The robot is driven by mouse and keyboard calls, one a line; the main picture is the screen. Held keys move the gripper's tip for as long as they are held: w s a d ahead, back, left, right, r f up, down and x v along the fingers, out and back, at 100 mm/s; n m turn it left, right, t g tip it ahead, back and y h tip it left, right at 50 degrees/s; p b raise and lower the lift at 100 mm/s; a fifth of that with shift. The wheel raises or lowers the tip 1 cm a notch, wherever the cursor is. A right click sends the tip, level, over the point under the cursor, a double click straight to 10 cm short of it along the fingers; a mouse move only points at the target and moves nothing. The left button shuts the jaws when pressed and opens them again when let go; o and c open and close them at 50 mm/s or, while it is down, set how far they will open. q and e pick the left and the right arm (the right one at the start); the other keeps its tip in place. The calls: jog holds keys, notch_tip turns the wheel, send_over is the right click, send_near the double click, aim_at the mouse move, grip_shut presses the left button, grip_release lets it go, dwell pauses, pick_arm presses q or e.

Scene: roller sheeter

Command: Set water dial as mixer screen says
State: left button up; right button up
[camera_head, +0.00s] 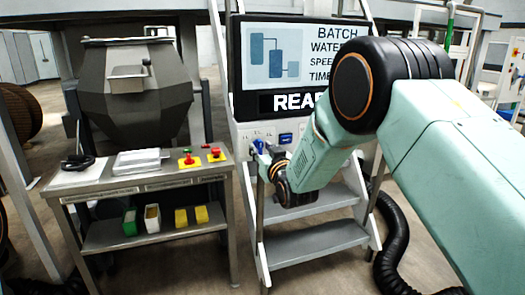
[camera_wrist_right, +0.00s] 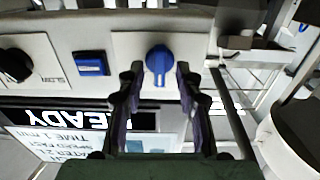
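The mixer screen (camera_head: 272,66) shows BATCH, WATER, SPEED and TIME lines and READY below. My right arm covers its right part, so the water value is hidden. My right gripper (camera_wrist_right: 158,80) is open, with a finger on each side of the dial's lower end; contact cannot be told. In the head view the gripper (camera_head: 266,158) is at the panel. My left gripper is out of view.
A blue button (camera_wrist_right: 91,63) and a black SLOW knob (camera_wrist_right: 15,66) sit beside the dial. A steel table (camera_head: 140,180) with red buttons stands left, before a grey mixer drum (camera_head: 135,95). Steps (camera_head: 315,240) and a black hose (camera_head: 392,245) lie below.

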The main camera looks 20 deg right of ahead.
jog(key=shift+s, duration=0.15)
jog(key=s, duration=1.1)
jog(key=shift+s+d, duration=0.2)
jog(key=shift+s, duration=0.2)
